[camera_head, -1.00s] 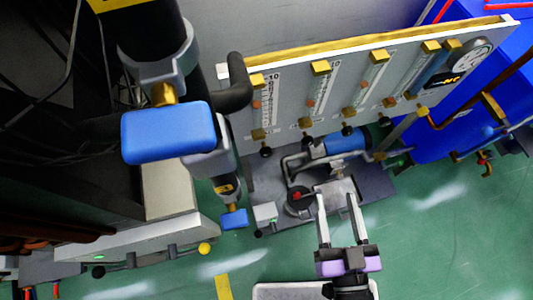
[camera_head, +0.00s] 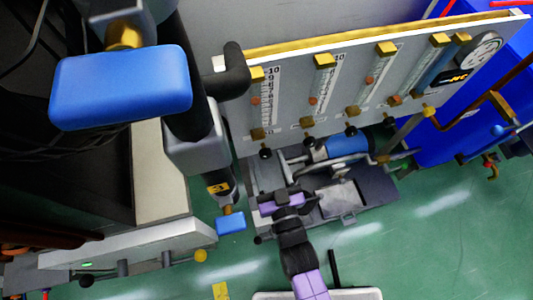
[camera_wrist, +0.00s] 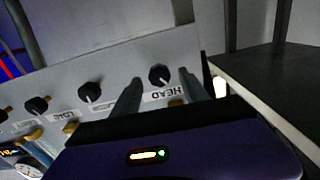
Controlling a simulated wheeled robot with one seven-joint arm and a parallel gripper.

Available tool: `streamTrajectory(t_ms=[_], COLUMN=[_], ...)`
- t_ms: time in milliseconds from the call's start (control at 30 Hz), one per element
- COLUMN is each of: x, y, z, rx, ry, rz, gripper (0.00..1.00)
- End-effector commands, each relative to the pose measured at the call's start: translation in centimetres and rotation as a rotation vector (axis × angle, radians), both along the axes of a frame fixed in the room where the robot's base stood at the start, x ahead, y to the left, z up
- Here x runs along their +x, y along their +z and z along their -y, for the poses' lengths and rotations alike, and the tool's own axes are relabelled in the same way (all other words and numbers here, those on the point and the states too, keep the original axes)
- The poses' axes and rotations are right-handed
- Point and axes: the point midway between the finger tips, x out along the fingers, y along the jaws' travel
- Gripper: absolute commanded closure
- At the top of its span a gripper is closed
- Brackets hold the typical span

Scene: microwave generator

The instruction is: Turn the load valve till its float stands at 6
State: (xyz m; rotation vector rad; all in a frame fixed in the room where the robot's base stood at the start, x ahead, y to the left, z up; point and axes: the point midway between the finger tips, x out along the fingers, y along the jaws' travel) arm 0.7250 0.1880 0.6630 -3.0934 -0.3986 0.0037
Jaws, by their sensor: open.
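The flowmeter panel (camera_head: 345,90) carries several upright tubes, each with an orange float and a dark knob below. In the wrist view, the LOAD label (camera_wrist: 65,116) appears to belong to the load valve knob (camera_wrist: 36,105), third from the cabinet side. In the head view this appears to be the third knob (camera_head: 350,131), with its float (camera_head: 371,80) partway up its tube; its number is too small to read. My gripper (camera_head: 292,162) is below the panel's left part. In the wrist view my open fingers (camera_wrist: 160,78) straddle the line of the HEAD knob (camera_wrist: 159,75); contact cannot be told.
Pipes and a blue cylinder (camera_head: 347,146) sit on a grey base behind my gripper. A black pipe and large blue handle (camera_head: 122,88) stand at left, beside a cabinet.

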Motion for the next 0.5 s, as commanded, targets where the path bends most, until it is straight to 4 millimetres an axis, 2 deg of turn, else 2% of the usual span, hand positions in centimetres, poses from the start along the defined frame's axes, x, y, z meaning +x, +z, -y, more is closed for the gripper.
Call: streamTrajectory(t_ms=[33,200,500], x=[0.8,2.1,2.4], y=[0.0,0.0,0.0], z=[-0.1,-0.5,-0.6], rx=[0.0,0.0,0.0], ry=[-0.002,-0.001,0.0], rz=[0.001,0.001,-0.001], gripper=[0.48,0.48,0.48])
